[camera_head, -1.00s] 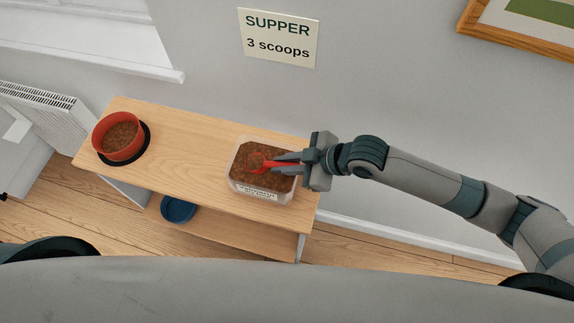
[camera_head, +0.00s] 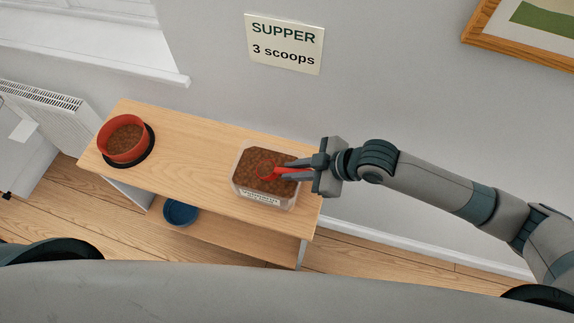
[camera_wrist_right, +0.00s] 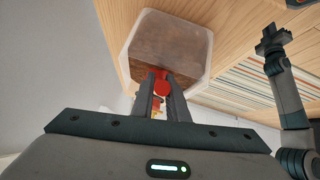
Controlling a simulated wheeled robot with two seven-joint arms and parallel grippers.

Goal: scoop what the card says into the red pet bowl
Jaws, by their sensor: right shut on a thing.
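The card (camera_head: 284,44) on the wall reads "SUPPER 3 scoops". The red pet bowl (camera_head: 122,140) stands on a dark mat at the left of the wooden shelf top and holds brown kibble. A clear tub (camera_head: 263,192) of brown kibble with a label stands at the right end. My right gripper (camera_head: 296,168) is shut on a red scoop (camera_head: 268,173), whose head is at the kibble in the tub; how deep it sits I cannot tell. In the right wrist view the scoop (camera_wrist_right: 158,78) shows between the fingers at the tub's edge.
A blue dish (camera_head: 180,212) sits on the lower shelf. A white radiator (camera_head: 50,125) is left of the wooden unit (camera_head: 190,140). The shelf top between bowl and tub is clear. A framed picture (camera_head: 525,30) hangs at upper right.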

